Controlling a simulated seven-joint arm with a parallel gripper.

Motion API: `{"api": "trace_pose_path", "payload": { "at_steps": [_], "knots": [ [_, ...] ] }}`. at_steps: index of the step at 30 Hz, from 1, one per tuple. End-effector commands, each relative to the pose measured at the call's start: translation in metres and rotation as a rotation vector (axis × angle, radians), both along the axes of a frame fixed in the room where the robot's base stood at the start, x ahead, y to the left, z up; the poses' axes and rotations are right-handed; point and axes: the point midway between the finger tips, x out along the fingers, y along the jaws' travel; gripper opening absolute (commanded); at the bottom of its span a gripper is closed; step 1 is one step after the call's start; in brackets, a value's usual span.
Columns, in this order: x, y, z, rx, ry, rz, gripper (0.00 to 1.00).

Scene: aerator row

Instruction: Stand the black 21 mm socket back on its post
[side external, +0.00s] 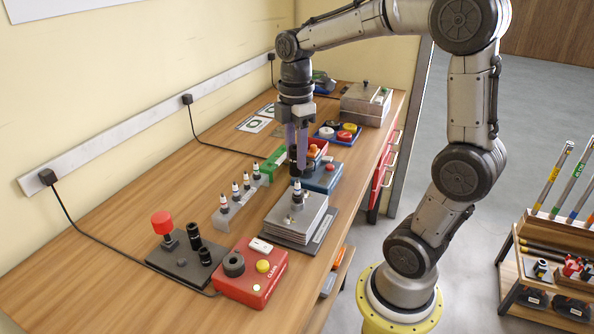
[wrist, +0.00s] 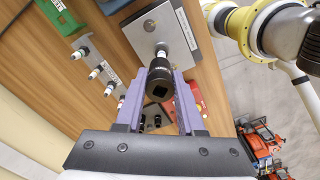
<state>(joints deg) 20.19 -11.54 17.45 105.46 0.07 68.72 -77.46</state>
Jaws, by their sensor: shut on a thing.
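My gripper (side external: 297,146) points down over a stack of grey plates, its purple fingers shut on a black socket (wrist: 159,84). In the wrist view the socket's square drive hole faces the camera. In the side view the socket (side external: 297,167) hangs just above a white-and-black nozzle (side external: 297,188) on the stack; I cannot tell whether they touch. Size marks are unreadable.
The plate stack (side external: 290,228) stands beneath the gripper. Left of it is a grey rail (side external: 226,218) with several nozzles. A red control box (side external: 240,287) stands beside the base plate. A blue box (side external: 322,178) and a green holder (side external: 273,163) are behind. Open wood lies along the wall.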

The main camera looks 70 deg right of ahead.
Motion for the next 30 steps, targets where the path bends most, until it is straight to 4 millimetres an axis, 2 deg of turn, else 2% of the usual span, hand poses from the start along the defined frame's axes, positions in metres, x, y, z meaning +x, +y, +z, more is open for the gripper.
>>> {"api": "trace_pose_path", "payload": {
  "at_steps": [4, 8, 12, 16, 21, 24, 30],
  "knots": [
    [0.032, 0.001, 0.010, 0.001, -0.003, -0.044, 0.00],
    [0.075, 0.026, 0.009, 0.002, -0.001, -0.012, 0.00],
    [0.117, 0.068, 0.001, 0.003, -0.002, 0.055, 0.00],
    [0.146, 0.117, -0.012, 0.003, -0.001, 0.136, 0.00],
    [0.164, 0.176, -0.032, 0.004, -0.002, 0.250, 0.00],
    [0.166, 0.201, -0.042, 0.004, -0.003, 0.306, 0.00],
    [0.161, 0.227, -0.056, 0.005, -0.003, 0.365, 0.00]
  ]
}}
